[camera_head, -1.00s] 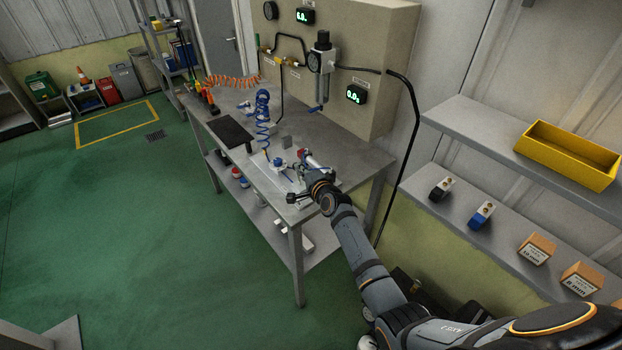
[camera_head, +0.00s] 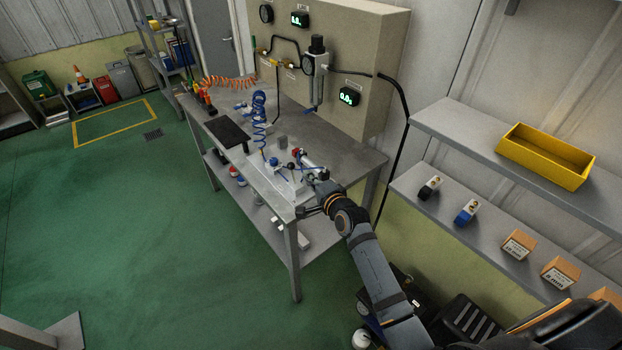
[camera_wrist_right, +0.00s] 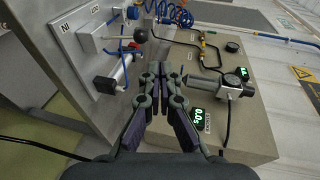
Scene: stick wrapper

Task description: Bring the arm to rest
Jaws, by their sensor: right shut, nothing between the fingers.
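My right arm comes in from the lower right in the head view, and its gripper (camera_head: 308,211) is at the front right edge of the workbench (camera_head: 340,155). In the right wrist view the fingers of this gripper (camera_wrist_right: 161,72) are together with nothing between them. My left gripper is not in view.
A beige panel (camera_head: 370,40) with a regulator (camera_head: 316,65) and green displays stands at the back of the bench. Shelves with a yellow bin (camera_head: 545,155) and small boxes are at the right. The green floor at the left is clear.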

